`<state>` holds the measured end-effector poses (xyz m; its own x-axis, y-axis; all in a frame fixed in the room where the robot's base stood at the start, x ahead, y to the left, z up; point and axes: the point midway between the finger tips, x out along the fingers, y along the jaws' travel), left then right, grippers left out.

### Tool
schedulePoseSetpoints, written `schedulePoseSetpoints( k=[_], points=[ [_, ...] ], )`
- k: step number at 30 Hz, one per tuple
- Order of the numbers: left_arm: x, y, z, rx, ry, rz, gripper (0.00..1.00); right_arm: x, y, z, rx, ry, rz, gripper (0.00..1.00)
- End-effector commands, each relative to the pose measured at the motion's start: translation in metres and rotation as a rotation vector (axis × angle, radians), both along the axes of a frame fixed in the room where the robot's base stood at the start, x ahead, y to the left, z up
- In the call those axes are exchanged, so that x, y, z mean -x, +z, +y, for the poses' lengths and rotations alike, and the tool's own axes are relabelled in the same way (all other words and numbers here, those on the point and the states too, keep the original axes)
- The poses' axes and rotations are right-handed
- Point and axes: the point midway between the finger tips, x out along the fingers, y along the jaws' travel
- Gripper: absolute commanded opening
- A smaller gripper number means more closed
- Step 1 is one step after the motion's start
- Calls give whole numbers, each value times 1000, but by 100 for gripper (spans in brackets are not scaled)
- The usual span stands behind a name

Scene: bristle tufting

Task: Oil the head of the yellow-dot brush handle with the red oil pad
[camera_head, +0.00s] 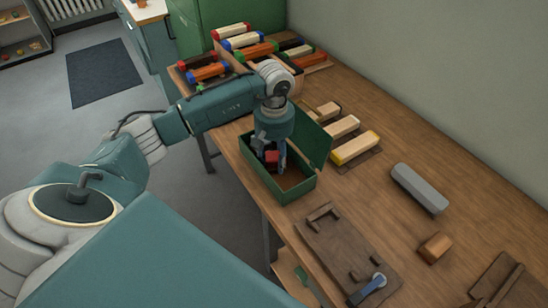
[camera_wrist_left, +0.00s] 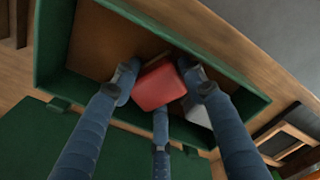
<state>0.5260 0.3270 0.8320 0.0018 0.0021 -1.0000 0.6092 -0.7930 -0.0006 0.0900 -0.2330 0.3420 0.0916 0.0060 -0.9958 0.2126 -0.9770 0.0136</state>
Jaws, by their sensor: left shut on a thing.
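My left gripper (camera_head: 270,152) reaches down into an open green box (camera_head: 293,192) near the table's left edge. Its fingers are shut on the red oil pad (camera_head: 272,158), a small red block. In the left wrist view, the red pad (camera_wrist_left: 158,86) sits between the fingers, inside the box (camera_wrist_left: 52,42). Several pale wooden blocks lie in a row right of the box; the nearest has yellow along its edge (camera_head: 356,149). I cannot make out a yellow dot, so I cannot tell which piece is the yellow-dot handle. My right gripper is out of view.
The box's green lid (camera_head: 314,141) stands raised on its right side. A grey bar (camera_head: 419,188) and a small wooden block (camera_head: 435,247) lie further right. A brown board with a blue lever (camera_head: 368,288) lies in front. Colored blocks (camera_head: 257,51) fill the far end.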

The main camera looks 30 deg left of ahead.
Motion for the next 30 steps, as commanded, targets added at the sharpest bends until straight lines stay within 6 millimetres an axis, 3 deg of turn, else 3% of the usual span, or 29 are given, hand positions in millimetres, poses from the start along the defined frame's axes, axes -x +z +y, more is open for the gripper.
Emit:
schedulePoseSetpoints(
  k=[11, 30],
  points=[
    [1, 1, 0, 0, -1, 3, 21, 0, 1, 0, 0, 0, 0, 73],
    [0, 52, 0, 0, 0, 0, 21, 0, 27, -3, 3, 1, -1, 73]
  ],
)
